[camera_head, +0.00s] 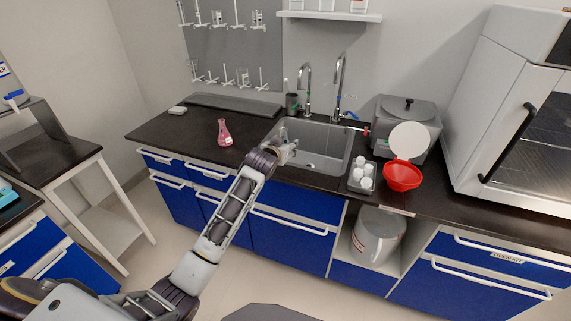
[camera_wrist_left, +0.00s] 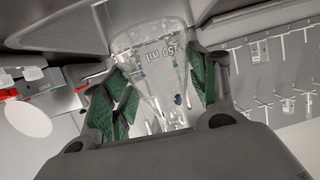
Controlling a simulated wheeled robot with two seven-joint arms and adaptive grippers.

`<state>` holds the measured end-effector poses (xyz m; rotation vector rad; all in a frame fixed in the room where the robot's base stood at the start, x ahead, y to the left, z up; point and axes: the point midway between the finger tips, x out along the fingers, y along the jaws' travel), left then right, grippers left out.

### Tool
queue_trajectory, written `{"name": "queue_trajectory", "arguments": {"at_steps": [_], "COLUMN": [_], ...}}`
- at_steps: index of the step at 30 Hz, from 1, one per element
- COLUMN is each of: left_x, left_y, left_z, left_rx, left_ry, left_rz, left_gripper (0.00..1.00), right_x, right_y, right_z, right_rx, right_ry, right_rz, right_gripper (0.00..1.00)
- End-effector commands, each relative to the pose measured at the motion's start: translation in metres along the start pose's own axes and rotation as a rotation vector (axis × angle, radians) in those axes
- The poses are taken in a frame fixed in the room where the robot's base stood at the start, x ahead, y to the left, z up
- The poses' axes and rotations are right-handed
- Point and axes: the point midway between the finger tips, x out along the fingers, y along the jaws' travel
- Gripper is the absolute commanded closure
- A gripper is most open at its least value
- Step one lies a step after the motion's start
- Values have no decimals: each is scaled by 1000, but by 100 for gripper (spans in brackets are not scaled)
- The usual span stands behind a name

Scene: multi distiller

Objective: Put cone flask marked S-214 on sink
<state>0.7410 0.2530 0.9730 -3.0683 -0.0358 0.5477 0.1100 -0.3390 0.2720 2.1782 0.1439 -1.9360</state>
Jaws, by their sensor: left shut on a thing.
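In the head view my left gripper (camera_head: 286,151) is over the left front part of the grey sink (camera_head: 323,139), and the flask is hard to make out there. A flask with pink liquid (camera_head: 224,133) stands upright on the dark counter left of the sink. My right gripper is not in view.
Two taps (camera_head: 339,85) stand behind the sink. Right of it are a tray of white round-topped items (camera_head: 361,178), a red bowl (camera_head: 403,176) and a grey water bath (camera_head: 408,112). A large oven (camera_head: 520,120) fills the right side. The counter's left end is mostly clear.

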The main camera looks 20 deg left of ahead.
Motion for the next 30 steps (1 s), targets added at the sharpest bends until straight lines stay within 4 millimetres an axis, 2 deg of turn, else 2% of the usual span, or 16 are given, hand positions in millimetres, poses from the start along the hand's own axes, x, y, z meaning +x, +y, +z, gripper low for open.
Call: {"name": "queue_trajectory", "arguments": {"at_steps": [5,20,30], "left_x": [6,9,22], "left_y": [1,1,2], "left_z": [18,24,60], "left_rx": [0,-1,0], "left_ry": [-1,0,-1], "left_rz": [0,1,0], "left_gripper": [70,70,70], "right_x": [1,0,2], "right_y": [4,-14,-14], "right_z": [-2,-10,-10], "right_rx": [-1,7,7], "right_ry": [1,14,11], "right_rz": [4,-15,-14], "right_gripper": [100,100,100]}}
